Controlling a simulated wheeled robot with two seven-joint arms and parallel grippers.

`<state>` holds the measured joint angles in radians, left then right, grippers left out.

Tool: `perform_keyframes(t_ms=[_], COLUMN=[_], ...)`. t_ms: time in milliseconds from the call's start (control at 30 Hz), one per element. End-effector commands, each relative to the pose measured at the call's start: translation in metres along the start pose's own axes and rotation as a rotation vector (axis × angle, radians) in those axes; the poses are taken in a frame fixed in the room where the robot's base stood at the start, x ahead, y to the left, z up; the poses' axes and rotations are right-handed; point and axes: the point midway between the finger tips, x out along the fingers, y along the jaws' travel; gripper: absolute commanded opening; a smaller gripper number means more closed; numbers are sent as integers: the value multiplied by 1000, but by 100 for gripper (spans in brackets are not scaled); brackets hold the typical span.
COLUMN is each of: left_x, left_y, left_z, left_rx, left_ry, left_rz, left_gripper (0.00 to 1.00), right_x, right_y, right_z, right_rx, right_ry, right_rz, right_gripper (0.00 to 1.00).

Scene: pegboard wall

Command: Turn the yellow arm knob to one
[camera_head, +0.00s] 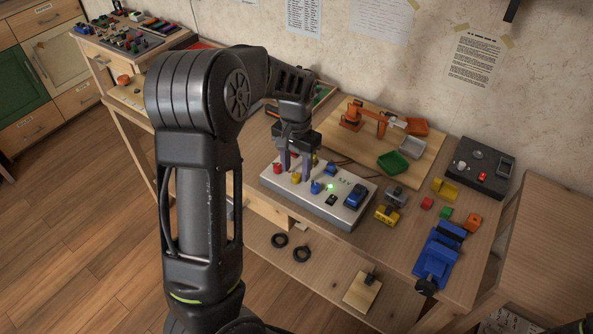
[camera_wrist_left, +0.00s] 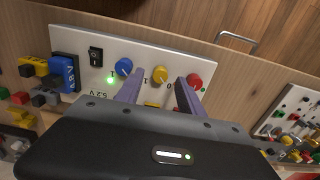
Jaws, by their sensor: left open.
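A light grey control panel (camera_head: 341,211) lies on the workbench, with red (camera_head: 277,168), yellow (camera_head: 296,178) and blue (camera_head: 315,187) knobs along its front. My left gripper (camera_head: 295,171) points down over the panel, its open fingers on either side of the front yellow knob. In the left wrist view the yellow knob (camera_wrist_left: 160,75) shows between the fingertips (camera_wrist_left: 159,78); contact cannot be told. Red (camera_wrist_left: 194,81) and blue (camera_wrist_left: 123,67) knobs flank it. Another yellow knob (camera_wrist_left: 152,104) is partly hidden by the gripper. My right gripper is not in view.
A green light (camera_head: 330,187), black switch (camera_head: 331,200) and blue meter (camera_head: 355,196) are on the panel. Behind it, a board (camera_head: 432,153) carries a small orange arm and green tray (camera_head: 393,162). A blue vise (camera_head: 438,254) and several blocks stand right.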

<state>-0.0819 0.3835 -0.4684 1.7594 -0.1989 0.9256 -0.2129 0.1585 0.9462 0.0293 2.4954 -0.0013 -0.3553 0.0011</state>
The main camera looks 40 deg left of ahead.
Motion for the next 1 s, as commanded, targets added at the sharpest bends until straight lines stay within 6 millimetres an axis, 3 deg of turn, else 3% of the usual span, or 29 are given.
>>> perform_keyframes(t_ms=[167,467,1000], left_x=[17,20,19], left_y=[0,0,0], left_z=[0,0,0], left_rx=[2,1,1], left_ry=[0,1,1], left_rz=[-1,0,0], left_gripper=[45,45,1], right_x=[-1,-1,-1], right_y=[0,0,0], right_z=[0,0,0], right_rx=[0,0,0], right_ry=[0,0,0], right_rz=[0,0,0], right_gripper=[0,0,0])
